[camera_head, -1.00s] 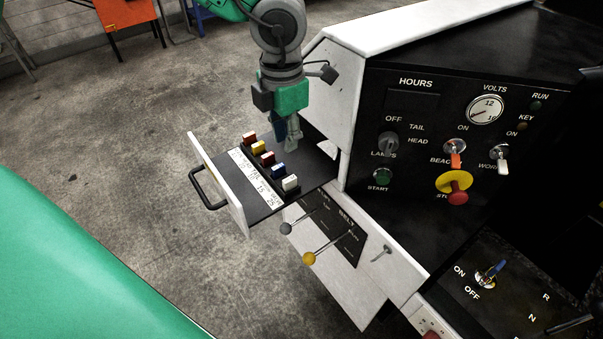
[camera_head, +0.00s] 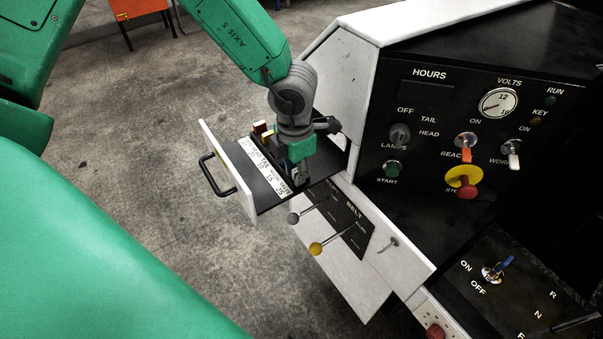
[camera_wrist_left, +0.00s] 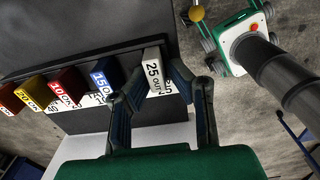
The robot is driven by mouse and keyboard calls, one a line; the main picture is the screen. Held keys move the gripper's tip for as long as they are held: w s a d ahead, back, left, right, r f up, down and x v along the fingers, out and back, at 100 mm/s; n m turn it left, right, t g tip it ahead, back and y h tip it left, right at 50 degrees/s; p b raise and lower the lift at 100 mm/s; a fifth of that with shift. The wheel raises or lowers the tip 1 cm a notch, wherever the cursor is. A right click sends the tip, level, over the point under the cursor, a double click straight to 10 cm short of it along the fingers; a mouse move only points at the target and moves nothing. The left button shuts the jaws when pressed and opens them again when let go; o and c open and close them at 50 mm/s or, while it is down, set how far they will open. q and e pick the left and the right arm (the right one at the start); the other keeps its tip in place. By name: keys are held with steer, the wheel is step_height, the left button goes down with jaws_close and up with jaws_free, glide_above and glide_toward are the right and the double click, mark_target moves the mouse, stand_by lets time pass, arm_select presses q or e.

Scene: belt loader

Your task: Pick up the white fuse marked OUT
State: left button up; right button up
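The white fuse (camera_wrist_left: 153,71), marked 25 OUT, stands at the end of a row of coloured fuses in the left wrist view. My left gripper (camera_wrist_left: 158,88) is around it, one finger on each side. The left finger is very close to the fuse; a small gap seems to show on the right. I cannot tell whether either finger touches it. In the head view my left gripper (camera_head: 299,176) points down over the near end of the pulled-out drawer (camera_head: 236,175) and hides the white fuse. My right gripper is not in view.
The blue fuse (camera_wrist_left: 105,75) stands beside the white one, then the red fuse (camera_wrist_left: 68,84), with more beyond. In the head view, levers with a grey knob (camera_head: 293,218) and a yellow knob (camera_head: 315,249) stick out below the drawer. The control panel (camera_head: 440,110) rises right of my gripper.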

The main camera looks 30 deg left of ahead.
arm_select(q)
steer(key=shift+s+a, duration=0.1)
steer(key=shift+a, duration=0.25)
jaws_close()
steer(key=shift+d, duration=0.1)
